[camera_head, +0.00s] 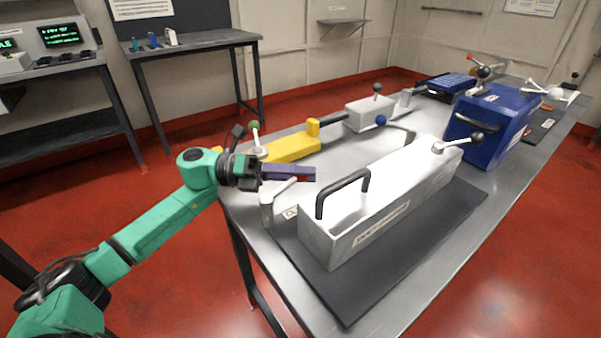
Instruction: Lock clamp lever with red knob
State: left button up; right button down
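A metal clamp post (267,210) stands at the near left end of the long white battery case (385,205). Its lever (284,187) slants up and right to the fingers of my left gripper (292,173). A dark red patch shows at the fingertips; I cannot tell whether it is the knob or part of the finger. The fingers overlap in this view, so their opening is hidden. A small orange-red knob (470,58) tops another lever at the far end of the bench. My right gripper is not in view.
The steel bench (455,225) carries a yellow case (292,148), a grey-white box (369,114) and a blue case (492,122). Nearby levers have green (254,125), blue (381,120) and black (477,138) knobs. A black handle (343,190) rises from the white case.

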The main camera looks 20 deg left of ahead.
pick_arm(q)
jog(key=o, duration=0.4)
jog(key=shift+c, duration=0.2)
